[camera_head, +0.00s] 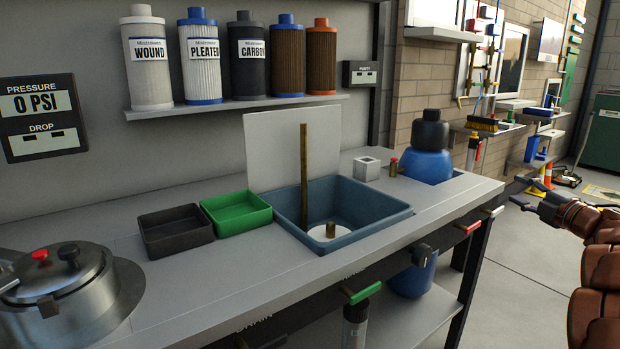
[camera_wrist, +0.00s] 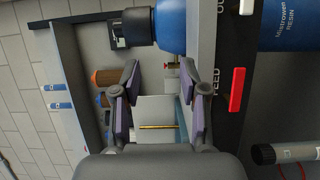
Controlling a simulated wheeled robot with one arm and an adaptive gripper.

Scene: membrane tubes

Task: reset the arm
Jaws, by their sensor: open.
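My gripper (camera_head: 522,193) is at the right of the head view, beyond the right end of the bench, in the air. Its fingers are spread, with nothing between them. In the wrist view the two fingers of my gripper (camera_wrist: 160,85) stand apart, and the blue basin and bench show beyond them. My brown arm reaches in from the right edge of the head view. No object touches the fingers in either view.
The bench (camera_head: 250,290) holds a blue basin (camera_head: 390,217) with an upright rod, a green tray (camera_head: 238,222), a black tray (camera_head: 177,250), a metal pot (camera_head: 75,300) and a blue tank (camera_head: 430,165). Several filter cartridges stand on a shelf (camera_head: 235,105). Open floor lies at the right.

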